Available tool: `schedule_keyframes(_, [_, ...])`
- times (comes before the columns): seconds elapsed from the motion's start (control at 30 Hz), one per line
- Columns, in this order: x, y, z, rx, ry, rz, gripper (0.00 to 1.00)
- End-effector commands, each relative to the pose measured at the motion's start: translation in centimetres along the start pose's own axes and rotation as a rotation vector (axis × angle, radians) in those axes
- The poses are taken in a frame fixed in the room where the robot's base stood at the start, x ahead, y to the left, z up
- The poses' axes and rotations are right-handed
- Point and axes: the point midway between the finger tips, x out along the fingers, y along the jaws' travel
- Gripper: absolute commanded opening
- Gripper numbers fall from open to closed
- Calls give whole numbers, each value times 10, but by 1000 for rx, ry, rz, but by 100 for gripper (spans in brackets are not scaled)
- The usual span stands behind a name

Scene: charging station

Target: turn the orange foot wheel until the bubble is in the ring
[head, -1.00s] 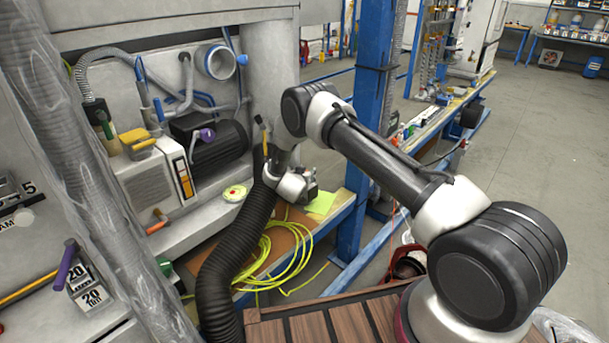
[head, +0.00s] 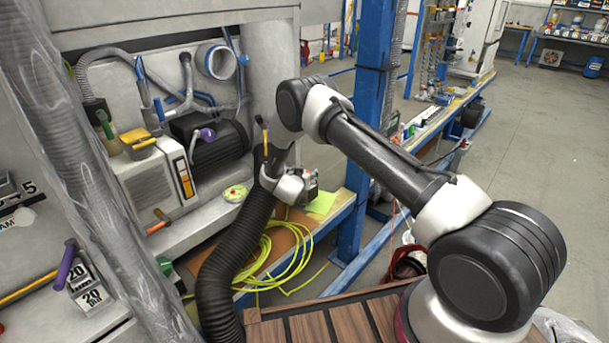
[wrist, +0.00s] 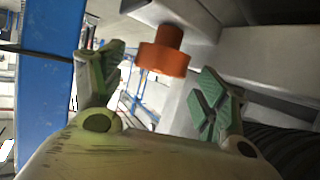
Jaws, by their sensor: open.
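The orange foot wheel (wrist: 165,56) shows in the wrist view, a ridged disc on a short orange stem under the corner of a pale grey frame. My gripper (wrist: 162,72) is open, with one green-padded finger on each side of the wheel in the picture. I see no finger touching it, and how deep it sits between them is unclear. In the head view my gripper (head: 313,180) is small and partly hidden by my wrist, beside the bench's right end. The wheel is hidden there. A round yellow-green level (head: 235,193) lies on the bench ledge; its bubble and ring are too small to read.
A thick black hose (head: 232,255) runs down just left of my wrist. A yellow-green cable coil (head: 285,262) lies on the low shelf below. A blue post (head: 362,130) stands to the right. An orange-tipped handle (head: 158,222) sticks out from the bench.

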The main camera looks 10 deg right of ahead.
Motion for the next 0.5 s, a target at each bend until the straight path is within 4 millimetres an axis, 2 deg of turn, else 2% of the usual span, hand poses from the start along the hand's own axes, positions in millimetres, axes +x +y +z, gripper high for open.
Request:
schedule_keyframes(0.03, [-10, -2, 0, -1, -1, -3, 74])
schedule_keyframes(0.2, [-37, -1, 0, 0, -1, -2, 74])
schedule_keyframes(0.33, [-46, 0, 0, 0, 0, 0, 74])
schedule_keyframes(0.5, [-48, 0, 0, 1, 0, 0, 74])
